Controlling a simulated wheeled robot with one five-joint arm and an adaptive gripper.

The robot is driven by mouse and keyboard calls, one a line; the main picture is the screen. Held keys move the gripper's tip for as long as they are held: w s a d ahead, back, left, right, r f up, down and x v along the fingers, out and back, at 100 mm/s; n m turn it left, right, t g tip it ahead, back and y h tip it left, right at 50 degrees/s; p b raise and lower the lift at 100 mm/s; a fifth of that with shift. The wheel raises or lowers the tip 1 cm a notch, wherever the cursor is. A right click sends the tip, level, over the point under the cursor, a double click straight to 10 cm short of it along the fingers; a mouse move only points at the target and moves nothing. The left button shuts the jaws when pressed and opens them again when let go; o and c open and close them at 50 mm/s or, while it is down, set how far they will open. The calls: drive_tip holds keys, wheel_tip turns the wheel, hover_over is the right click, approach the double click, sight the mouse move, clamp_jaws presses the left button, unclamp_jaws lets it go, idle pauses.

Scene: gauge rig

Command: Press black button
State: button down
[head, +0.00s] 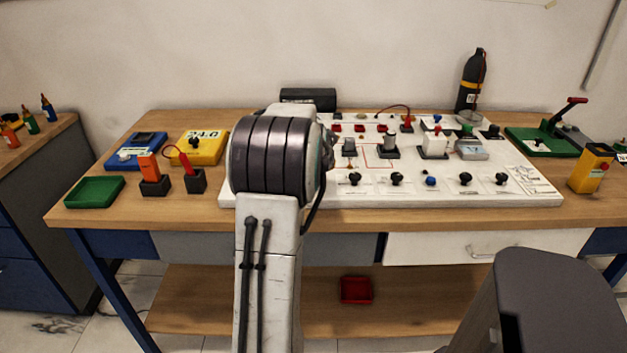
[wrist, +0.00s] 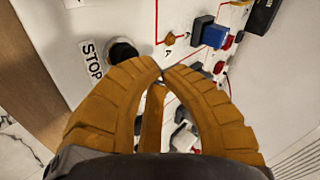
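In the wrist view, a round black button (wrist: 122,52) sits on the white panel beside a "STOP" label (wrist: 91,59). My gripper (wrist: 161,74) has tan ribbed fingers whose tips meet, with nothing seen held between them. The fingertips appear just right of and below the black button in the picture; I cannot tell their height above the panel. In the head view, my arm covers the left part of the white panel (head: 520,192), and both my gripper and the STOP-labelled button are hidden there.
Several black knobs and a blue knob (head: 431,181) line the panel's front. A blue switch (wrist: 213,36) is on the panel in the wrist view. Left on the table are a green tray (head: 94,191), a yellow box (head: 197,150) and an orange block (head: 149,166). A dark bottle (head: 471,82) stands behind.

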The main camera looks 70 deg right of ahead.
drive_tip(key=shift+f, duration=0.1)
idle(1.3)
drive_tip(key=shift+f+b, duration=0.35)
drive_tip(key=shift+b, duration=0.15)
drive_tip(key=shift+f+b, duration=0.6)
idle(0.8)
drive_tip(key=shift+r, duration=0.15)
drive_tip(key=shift+r+p, duration=0.7)
drive_tip(key=shift+r, duration=0.2)
drive_tip(key=shift+r, duration=0.15)
drive_tip(key=shift+r+p, duration=1.8)
drive_tip(key=shift+r, duration=0.55)
